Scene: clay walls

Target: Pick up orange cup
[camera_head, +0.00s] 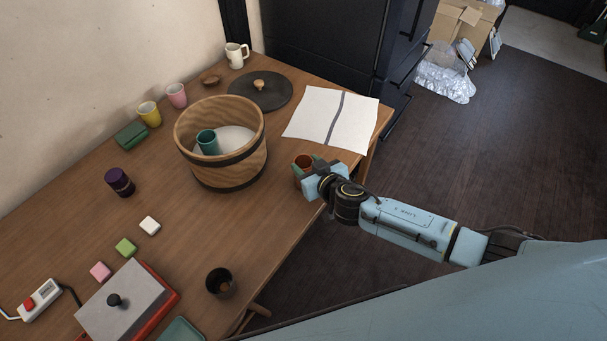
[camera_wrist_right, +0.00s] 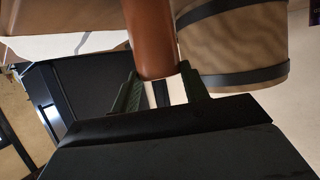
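The orange cup (camera_head: 304,161) stands near the table's right edge, right of the wooden bucket, partly hidden by my right gripper. My right gripper (camera_head: 308,176) is at the cup from the near right side. In the right wrist view the cup (camera_wrist_right: 152,40) lies between the two dark green fingers of the gripper (camera_wrist_right: 160,80), with little or no gap on either side. I cannot tell whether the fingers press on it. No lift off the table is clear to see. My left gripper is not in view.
The wooden bucket (camera_head: 244,167) holds a teal cup (camera_head: 208,142). The table between the bucket and dark cup is clear.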

